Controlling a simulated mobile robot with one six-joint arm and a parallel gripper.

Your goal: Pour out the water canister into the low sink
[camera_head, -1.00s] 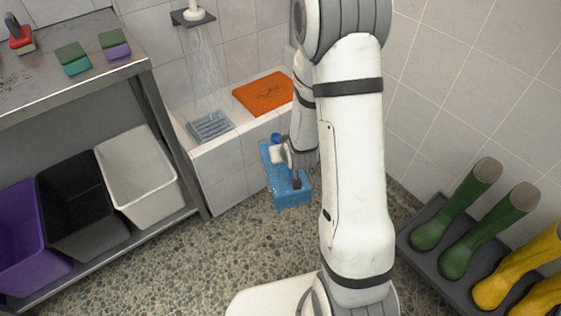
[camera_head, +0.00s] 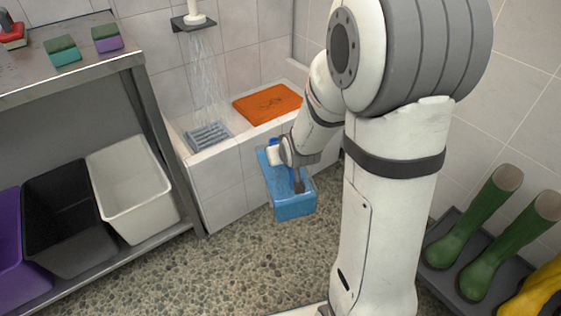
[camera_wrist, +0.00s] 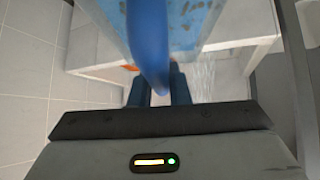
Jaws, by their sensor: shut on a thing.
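The water canister (camera_head: 292,204) is a blue box-shaped can with a white spout piece near its top. My gripper (camera_head: 297,168) is shut on it, and it hangs above the pebbled floor in front of the low sink. In the wrist view my gripper's fingers (camera_wrist: 158,90) close on the blue handle (camera_wrist: 148,45), with the scuffed canister body (camera_wrist: 190,22) behind. The low sink (camera_head: 222,172) is a tiled basin against the wall. Water falls into it from a shower head (camera_head: 194,20) onto a grey grate (camera_head: 208,136). Whether the canister overlaps the sink rim is unclear.
An orange mat or towel (camera_head: 268,103) lies on the sink's right part. A steel table (camera_head: 60,75) with sponges and bins, including a white bin (camera_head: 135,185), stands left. Green boots (camera_head: 475,215) stand in a dark tray at right. Pebbled floor is open between.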

